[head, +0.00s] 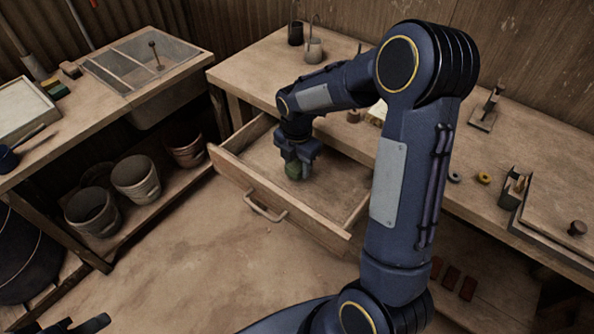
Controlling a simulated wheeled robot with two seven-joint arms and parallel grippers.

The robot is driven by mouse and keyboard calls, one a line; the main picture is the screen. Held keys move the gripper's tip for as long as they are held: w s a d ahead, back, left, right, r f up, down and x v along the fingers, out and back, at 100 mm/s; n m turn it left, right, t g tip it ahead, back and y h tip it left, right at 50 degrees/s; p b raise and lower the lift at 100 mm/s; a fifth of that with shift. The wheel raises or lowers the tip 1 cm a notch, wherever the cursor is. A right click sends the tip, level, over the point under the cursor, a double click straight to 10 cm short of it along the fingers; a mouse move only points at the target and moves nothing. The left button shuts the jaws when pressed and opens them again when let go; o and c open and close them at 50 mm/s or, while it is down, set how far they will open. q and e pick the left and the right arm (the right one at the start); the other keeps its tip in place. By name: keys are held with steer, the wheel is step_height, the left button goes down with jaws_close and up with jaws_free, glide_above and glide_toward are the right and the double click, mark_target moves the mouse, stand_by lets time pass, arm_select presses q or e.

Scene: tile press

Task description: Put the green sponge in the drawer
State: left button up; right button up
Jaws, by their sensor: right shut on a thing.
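The wooden drawer (235,179) stands pulled out from under the table, with a metal handle on its front. My right gripper (293,172) points down inside the outline of the open drawer, near its left part. It is shut on the green sponge (293,171), which shows as a dark green shape at the fingertips. I cannot tell whether the sponge touches the drawer floor. The back right of the drawer is hidden behind my right arm.
The workbench (262,66) behind the drawer carries small metal pots (314,50) at the back and a metal clamp-like tool (487,108) at right. Buckets (136,178) stand on a low shelf at left. The drawer floor around the gripper looks bare.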

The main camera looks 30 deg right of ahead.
mark_target(297, 172)
steer(key=shift+f, duration=1.6)
steer(key=shift+f+b, duration=0.2)
steer(key=shift+b, duration=0.1)
steer(key=o, duration=1)
steer(key=shift+r, duration=0.1)
